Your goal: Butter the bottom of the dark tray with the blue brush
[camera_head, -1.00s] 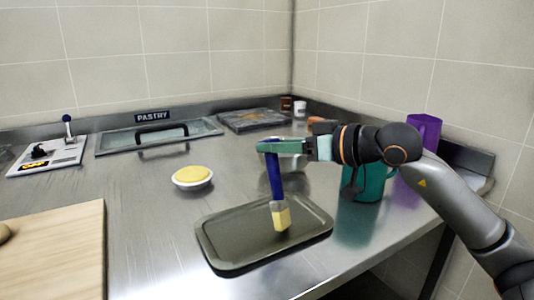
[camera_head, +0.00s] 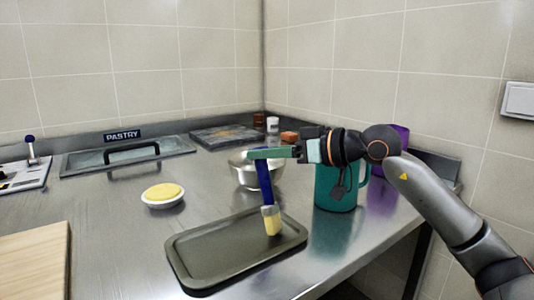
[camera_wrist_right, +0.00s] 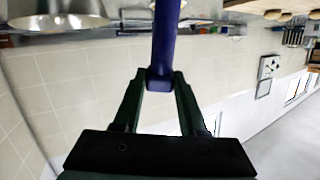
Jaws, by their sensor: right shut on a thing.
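The dark tray (camera_head: 215,252) lies flat on the steel counter in the head view. My right gripper (camera_head: 262,154) is shut on the blue brush (camera_head: 265,183), which hangs nearly upright with its pale yellow bristles (camera_head: 271,220) down over the right part of the tray. I cannot tell whether the bristles touch the tray bottom. In the right wrist view, the blue handle (camera_wrist_right: 165,45) sits between the fingertips of the gripper (camera_wrist_right: 159,80). A white bowl of yellow butter (camera_head: 163,194) stands behind and left of the tray. My left gripper is out of view.
A metal bowl (camera_head: 243,173) stands behind the brush. A teal pot (camera_head: 335,190) and a purple container (camera_head: 402,135) stand at the right, close to my right arm. A wooden board (camera_head: 35,262) lies at the front left. The counter between board and tray is clear.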

